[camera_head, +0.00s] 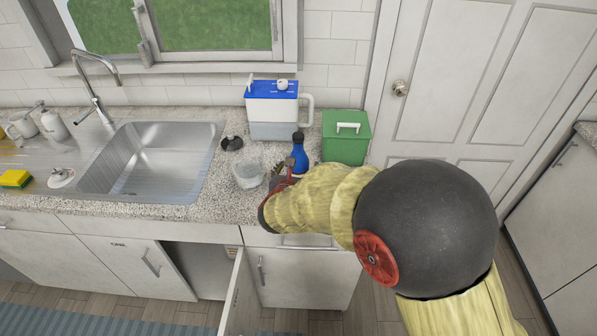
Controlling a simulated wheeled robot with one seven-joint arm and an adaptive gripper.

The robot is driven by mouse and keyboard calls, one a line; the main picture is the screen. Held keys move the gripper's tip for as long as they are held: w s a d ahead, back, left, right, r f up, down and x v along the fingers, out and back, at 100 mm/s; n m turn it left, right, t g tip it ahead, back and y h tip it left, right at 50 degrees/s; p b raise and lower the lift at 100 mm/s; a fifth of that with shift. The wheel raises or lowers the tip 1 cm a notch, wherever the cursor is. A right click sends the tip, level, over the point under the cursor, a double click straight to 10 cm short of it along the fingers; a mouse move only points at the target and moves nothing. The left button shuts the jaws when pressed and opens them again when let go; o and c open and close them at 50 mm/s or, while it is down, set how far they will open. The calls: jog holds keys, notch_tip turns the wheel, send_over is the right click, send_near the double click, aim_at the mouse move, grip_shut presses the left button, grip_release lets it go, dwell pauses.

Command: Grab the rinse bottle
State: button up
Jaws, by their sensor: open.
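A blue bottle with a dark cap (299,154) stands upright on the speckled counter, right of the sink; I take it for the rinse bottle. My gripper (284,176) is at the end of my yellow arm, just in front of the bottle's lower left side. My gripper is open, but its fingers are small and partly hidden by my wrist. The bottle's base is partly covered by my gripper. I cannot tell whether the fingers touch the bottle.
A clear container (247,173) stands left of the gripper, with a dark round item (232,143) behind it. A blue-lidded white jug (272,107) and a green lidded bin (345,138) stand behind the bottle. The steel sink (150,160) is left. A cabinet door (237,290) hangs open below.

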jog(key=shift+w+d+f, duration=0.1)
jog(key=shift+w+f, duration=0.15)
jog(key=shift+w, duration=0.3)
jog(key=shift+c, duration=0.6)
jog(key=c, duration=1.6)
jog(key=shift+r, duration=0.15)
grip_shut()
